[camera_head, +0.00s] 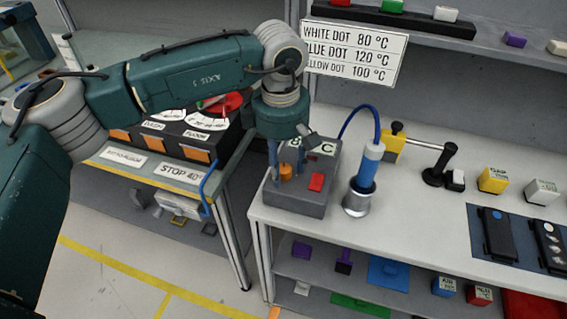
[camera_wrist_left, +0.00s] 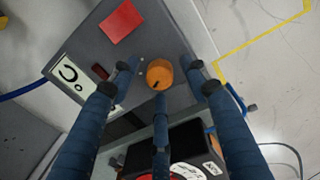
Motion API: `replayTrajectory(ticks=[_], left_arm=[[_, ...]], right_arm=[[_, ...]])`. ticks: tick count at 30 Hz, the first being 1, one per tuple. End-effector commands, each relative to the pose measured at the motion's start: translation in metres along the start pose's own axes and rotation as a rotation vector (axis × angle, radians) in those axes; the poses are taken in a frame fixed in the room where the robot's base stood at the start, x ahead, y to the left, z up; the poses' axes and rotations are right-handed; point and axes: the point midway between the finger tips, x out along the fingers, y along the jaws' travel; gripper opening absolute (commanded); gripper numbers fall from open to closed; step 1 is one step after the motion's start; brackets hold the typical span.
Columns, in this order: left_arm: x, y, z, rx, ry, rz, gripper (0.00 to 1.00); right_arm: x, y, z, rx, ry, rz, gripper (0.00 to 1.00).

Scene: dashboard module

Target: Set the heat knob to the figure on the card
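The orange heat knob (camera_head: 286,173) sits on top of a grey station box (camera_head: 297,198). In the left wrist view the knob (camera_wrist_left: 160,74) carries a small dark mark near its lower edge. My left gripper (camera_head: 287,164) is above the box, its blue fingers spread around the knob with visible gaps; it is open. The white card (camera_head: 355,52) reads white dot 80 °C, blue dot 120 °C and, partly covered by my arm, yellow dot 100 °C. The box's display (camera_head: 324,148) shows a C; its figure is hidden or unreadable. My right gripper is out of view.
Black devices lie on a dark mat; one has a blue dot (camera_head: 497,215). A dial panel (camera_head: 180,140) stands at left.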

Motion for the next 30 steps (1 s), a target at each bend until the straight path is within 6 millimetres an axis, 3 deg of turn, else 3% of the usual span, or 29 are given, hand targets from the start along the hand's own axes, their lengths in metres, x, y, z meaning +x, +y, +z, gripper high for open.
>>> replayTrajectory(ticks=[7, 21, 30], left_arm=[[-0.013, 0.000, 0.000, 0.001, 0.001, 0.001, 0.46], [-0.104, 0.000, 0.000, 0.000, 0.000, 0.002, 0.46], [-0.120, 0.000, 0.000, 0.000, 0.000, 0.000, 0.46]], right_arm=[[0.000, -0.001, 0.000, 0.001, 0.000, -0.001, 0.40], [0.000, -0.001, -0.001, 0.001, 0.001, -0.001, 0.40], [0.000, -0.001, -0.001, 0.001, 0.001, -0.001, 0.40]])
